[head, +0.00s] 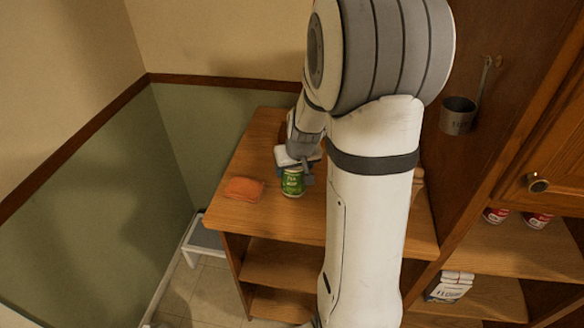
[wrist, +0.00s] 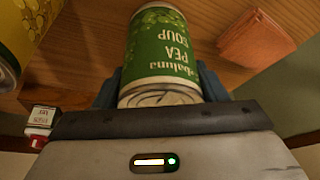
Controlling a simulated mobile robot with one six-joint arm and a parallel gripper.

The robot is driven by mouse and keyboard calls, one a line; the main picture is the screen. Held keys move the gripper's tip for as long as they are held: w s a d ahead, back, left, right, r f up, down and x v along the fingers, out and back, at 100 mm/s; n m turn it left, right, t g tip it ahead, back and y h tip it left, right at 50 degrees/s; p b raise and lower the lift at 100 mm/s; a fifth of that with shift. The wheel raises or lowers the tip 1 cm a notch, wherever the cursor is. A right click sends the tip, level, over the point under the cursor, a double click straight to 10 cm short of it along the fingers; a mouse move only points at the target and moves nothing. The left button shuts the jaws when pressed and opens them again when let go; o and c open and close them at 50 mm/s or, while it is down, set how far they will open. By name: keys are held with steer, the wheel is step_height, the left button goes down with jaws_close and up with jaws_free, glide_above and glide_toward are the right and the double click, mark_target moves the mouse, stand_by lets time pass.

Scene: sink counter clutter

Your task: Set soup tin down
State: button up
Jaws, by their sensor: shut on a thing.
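The soup tin (head: 292,182) is a green and white can at the counter's front part in the head view. In the wrist view the tin (wrist: 163,55) fills the middle, and its label reads "pea soup". My gripper (head: 293,170) is shut on the tin, with dark fingers on both sides of it in the wrist view (wrist: 162,88). The tin looks upright at the wooden counter (head: 262,209). I cannot tell whether its base touches the surface.
An orange folded cloth (head: 244,189) lies left of the tin. In the wrist view, a yellow can (wrist: 22,35) and a small red and white box (wrist: 40,120) are at the left. A metal cup (head: 458,115) hangs at the right. Bare counter lies in front of the tin.

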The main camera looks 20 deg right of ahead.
steer(key=shift+w+f, duration=0.1)
steer(key=o, duration=1.3)
